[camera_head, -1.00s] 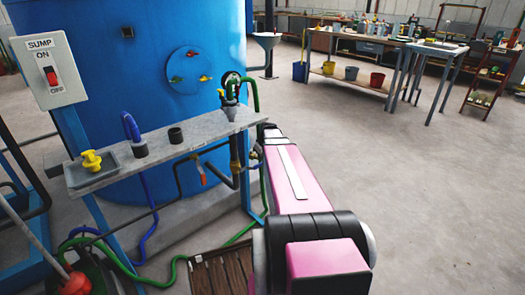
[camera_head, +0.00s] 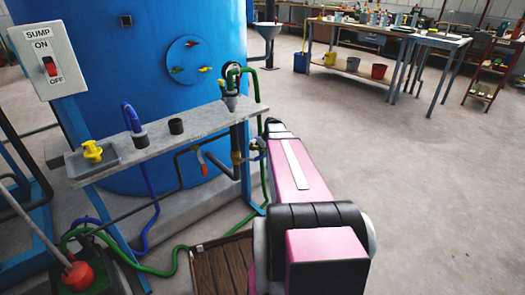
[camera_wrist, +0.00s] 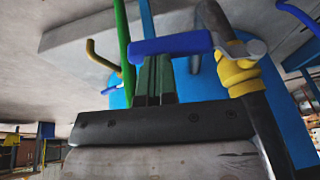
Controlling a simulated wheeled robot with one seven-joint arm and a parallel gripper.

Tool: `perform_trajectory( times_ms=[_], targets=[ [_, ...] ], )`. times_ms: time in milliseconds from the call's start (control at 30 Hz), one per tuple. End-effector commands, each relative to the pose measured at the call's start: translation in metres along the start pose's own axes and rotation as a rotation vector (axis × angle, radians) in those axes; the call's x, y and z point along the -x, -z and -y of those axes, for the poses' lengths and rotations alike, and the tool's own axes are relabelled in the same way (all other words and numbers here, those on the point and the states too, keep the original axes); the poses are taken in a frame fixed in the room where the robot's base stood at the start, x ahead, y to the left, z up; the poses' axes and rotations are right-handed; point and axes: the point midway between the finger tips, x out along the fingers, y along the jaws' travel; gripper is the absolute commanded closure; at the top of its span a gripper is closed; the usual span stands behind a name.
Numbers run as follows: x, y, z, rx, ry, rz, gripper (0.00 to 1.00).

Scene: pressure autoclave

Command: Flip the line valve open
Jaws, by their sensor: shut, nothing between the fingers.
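In the wrist view a blue lever handle (camera_wrist: 172,45) sticks out sideways from a yellow valve body (camera_wrist: 238,72) on a dark pipe (camera_wrist: 268,125). The lever lies across the pipe's line. My gripper (camera_wrist: 155,62) has its green fingers together and empty, with the tips right at the lever's underside in the picture. I cannot tell whether they touch it. In the head view my pink arm reaches toward the pipes under the shelf's right end; the fingers are hidden there.
A grey shelf (camera_head: 205,125) stands before the blue tank (camera_head: 90,70). A green hose (camera_wrist: 122,35) runs close to the fingers. A wooden crate (camera_head: 222,268) sits below my arm. The floor at right is clear.

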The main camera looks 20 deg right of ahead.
Motion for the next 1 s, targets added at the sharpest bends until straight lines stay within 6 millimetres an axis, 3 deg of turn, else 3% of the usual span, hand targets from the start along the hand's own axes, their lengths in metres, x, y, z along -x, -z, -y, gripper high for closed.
perform_trajectory(
  times_ms=[367,767,1000],
  targets=[
    [-0.038,-0.009,-0.011,-0.094,0.315,0.001,1.00],
    [-0.079,-0.022,-0.002,-0.202,0.681,0.001,1.00],
    [-0.099,-0.029,0.014,-0.197,0.670,0.002,1.00]
  ],
)
